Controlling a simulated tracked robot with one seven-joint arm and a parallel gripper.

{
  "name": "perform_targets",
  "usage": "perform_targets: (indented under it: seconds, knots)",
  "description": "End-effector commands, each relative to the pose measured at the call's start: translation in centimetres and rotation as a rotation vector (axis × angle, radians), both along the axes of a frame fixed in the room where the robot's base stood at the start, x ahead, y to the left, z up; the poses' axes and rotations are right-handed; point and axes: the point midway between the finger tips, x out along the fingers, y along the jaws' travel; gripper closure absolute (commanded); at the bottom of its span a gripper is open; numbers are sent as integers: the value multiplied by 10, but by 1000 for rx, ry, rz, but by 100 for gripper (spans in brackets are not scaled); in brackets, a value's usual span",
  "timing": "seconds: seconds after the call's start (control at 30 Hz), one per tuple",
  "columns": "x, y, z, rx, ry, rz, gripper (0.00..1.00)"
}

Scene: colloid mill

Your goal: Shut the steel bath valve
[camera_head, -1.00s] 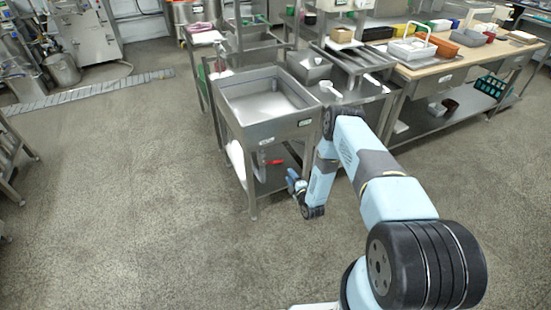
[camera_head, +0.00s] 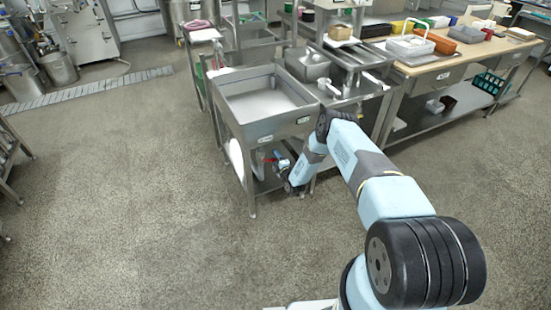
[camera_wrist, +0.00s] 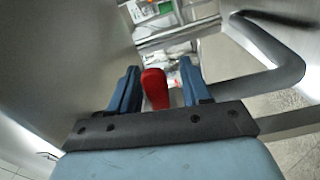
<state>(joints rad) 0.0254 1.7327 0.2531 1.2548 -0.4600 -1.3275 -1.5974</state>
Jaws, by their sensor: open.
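The steel bath (camera_head: 265,104) is a square sink on legs in the middle of the head view. Its valve has a red lever handle (camera_wrist: 155,88), which shows in the wrist view between the two blue fingers of my gripper (camera_wrist: 157,90). The fingers stand apart on either side of the red handle, with a gap on both sides. In the head view my gripper (camera_head: 276,163) is under the bath, and only a bit of the red handle (camera_head: 269,161) shows there. The valve body is hidden.
A curved steel pipe (camera_wrist: 285,70) runs close on the right in the wrist view. A bath leg (camera_head: 249,185) stands left of my gripper. A wooden-topped table (camera_head: 455,55) with trays is at the right. The floor at the left is open.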

Motion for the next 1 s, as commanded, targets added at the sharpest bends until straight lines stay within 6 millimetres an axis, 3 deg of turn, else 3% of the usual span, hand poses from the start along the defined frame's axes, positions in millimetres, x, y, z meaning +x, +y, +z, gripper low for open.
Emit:
perform_targets:
  seconds: [0.3,0.8,1.0]
  knots:
    - [2,1,0,0,1,0,52]
    - [2,0,0,0,1,-1,100]
    - [2,-1,0,0,1,-2,100]
